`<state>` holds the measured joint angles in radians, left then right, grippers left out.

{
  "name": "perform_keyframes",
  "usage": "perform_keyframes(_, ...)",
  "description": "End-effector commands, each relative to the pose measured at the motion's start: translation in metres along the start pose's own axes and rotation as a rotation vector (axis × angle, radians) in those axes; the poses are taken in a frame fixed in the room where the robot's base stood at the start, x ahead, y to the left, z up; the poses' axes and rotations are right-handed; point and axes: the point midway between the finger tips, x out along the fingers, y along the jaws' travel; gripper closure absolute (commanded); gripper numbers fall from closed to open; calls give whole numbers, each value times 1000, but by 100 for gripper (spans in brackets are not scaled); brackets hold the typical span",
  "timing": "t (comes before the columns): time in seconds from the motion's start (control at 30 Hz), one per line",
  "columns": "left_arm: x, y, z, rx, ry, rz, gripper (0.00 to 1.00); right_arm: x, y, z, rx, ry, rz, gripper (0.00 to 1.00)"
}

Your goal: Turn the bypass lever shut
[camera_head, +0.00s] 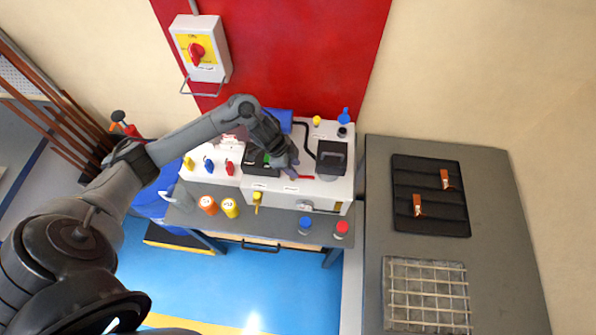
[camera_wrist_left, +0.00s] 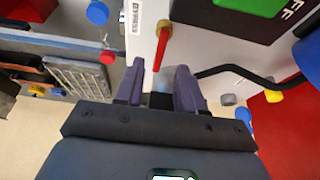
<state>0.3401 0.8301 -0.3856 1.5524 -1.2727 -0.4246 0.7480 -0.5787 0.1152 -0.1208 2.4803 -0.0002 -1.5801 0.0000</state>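The bypass lever is a red bar on a brass-coloured pivot, on the white panel of the machine beside a BYPASS label. It shows in the left wrist view (camera_wrist_left: 160,48) and as a short red bar in the head view (camera_head: 305,177). My left gripper (camera_head: 291,170) is over the panel, close to the lever. In the left wrist view its two purple-grey fingers (camera_wrist_left: 158,72) are apart, with the lever's free end in line with the gap between them. I cannot tell whether either finger touches it. My right gripper is in neither view.
A black cable (camera_wrist_left: 235,70) runs close beside the fingers. A black box (camera_head: 331,158) stands right of the lever. Yellow, blue and red handles (camera_head: 209,164) stand to the left. Capped jars (camera_head: 305,224) line the front shelf. A grey table (camera_head: 385,235) stands at right.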

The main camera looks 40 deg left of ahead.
Motion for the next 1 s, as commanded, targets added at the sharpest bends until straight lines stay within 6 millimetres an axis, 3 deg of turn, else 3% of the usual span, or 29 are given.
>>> perform_keyframes(0.1,18,1,0,-2,-1,1,62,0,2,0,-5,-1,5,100)
perform_keyframes(0.3,36,0,0,-1,1,0,62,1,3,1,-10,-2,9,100)
perform_keyframes(0.7,41,0,0,1,-1,-1,62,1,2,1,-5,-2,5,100)
perform_keyframes(0.97,41,0,0,1,-1,-1,100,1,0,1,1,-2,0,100)
perform_keyframes(1.0,41,0,0,1,-1,-1,100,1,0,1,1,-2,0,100)
